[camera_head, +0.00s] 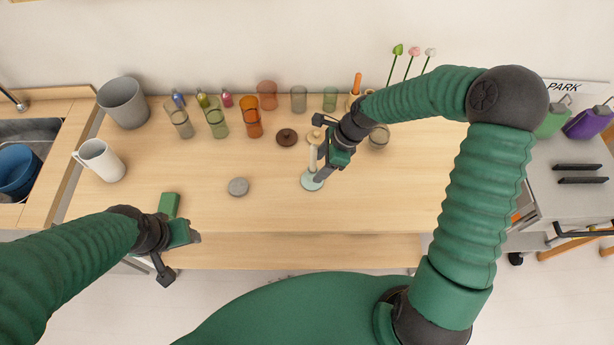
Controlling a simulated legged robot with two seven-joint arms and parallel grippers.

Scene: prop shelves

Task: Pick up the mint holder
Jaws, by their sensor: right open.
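The mint holder (312,183) stands upright near the middle of the table, with a pale round base and a cream-coloured upright part above it. My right gripper (320,148) is open beside its upright part, with the fingers apart; part of the holder is hidden behind the gripper. I cannot tell whether they touch. My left gripper (181,257) is open and empty at the table's front left edge, away from the holder.
A grey disc (238,187) and a green block (169,204) lie to the left. A dark brown lidded-looking piece (287,138) is behind. Coloured glasses (251,118), a white mug (99,160) and a grey pot (123,102) stand further back and left. The table's right front is clear.

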